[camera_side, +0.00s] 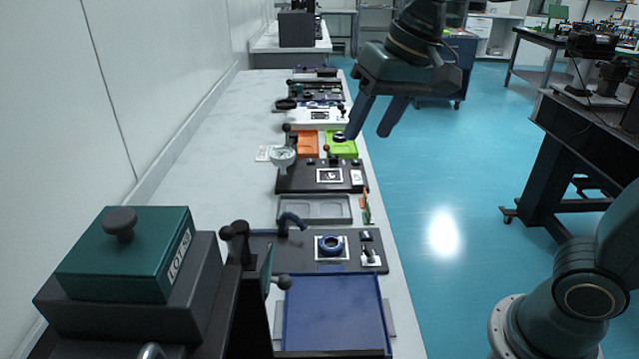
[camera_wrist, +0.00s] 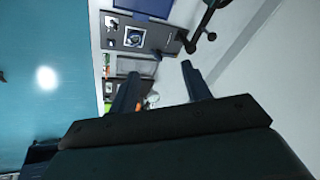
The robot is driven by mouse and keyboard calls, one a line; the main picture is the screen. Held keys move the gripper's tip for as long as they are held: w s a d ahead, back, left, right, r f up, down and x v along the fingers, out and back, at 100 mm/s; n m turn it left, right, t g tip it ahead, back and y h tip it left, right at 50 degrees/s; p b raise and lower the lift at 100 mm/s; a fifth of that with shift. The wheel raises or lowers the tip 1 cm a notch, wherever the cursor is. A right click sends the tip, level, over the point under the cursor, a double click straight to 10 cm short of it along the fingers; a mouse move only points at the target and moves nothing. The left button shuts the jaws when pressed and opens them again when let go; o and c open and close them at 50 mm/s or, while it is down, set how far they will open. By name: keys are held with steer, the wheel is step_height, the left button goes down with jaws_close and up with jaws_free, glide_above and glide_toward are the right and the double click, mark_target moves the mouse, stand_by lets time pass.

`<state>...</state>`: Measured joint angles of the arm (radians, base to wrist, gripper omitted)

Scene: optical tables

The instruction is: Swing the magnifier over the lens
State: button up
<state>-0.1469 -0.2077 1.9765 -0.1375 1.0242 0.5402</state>
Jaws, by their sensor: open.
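A dark ring on a white square (camera_side: 330,245), seemingly the lens, lies on a dark panel on the long table; it also shows in the wrist view (camera_wrist: 133,37). A dark post with ball knobs (camera_side: 235,235) stands left of that panel. It may carry the magnifier, but I cannot make out a glass. A blue hooked piece (camera_side: 290,221) rises between post and ring. My gripper (camera_side: 367,136) is open and empty, raised near the table's right edge, well beyond the ring. Its two fingers also show in the wrist view (camera_wrist: 158,70).
A blue tray (camera_side: 335,312) lies in front of the panel, a grey tray (camera_side: 312,209) behind it. Farther back are a panel with a white dish (camera_side: 283,157), an orange bin (camera_side: 307,143) and a green bin (camera_side: 345,149). A green-lidded box (camera_side: 128,255) stands front left.

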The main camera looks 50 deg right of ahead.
steer(key=w+a+f+m+g, duration=0.1)
steer(key=w+a+f+m, duration=0.1)
steer(key=w+a, duration=0.6)
steer(key=m+g, duration=0.2)
glide_above(228, 228)
steer(key=s+d, duration=0.1)
steer(key=d, duration=0.1)
step_height(228, 228, down, 5)
steer(key=shift+s+d+r, duration=0.1)
steer(key=shift+s+r, duration=0.05)
steer(key=f, duration=0.4)
steer(key=w+a+f, duration=0.1)
steer(key=f, duration=0.4)
steer(key=a+f, duration=0.1)
steer(key=f, duration=0.3)
steer(key=shift+w+a+f, duration=0.1)
steer(key=shift+w+f, duration=0.1)
steer(key=shift+f, duration=0.05)
jaws_close()
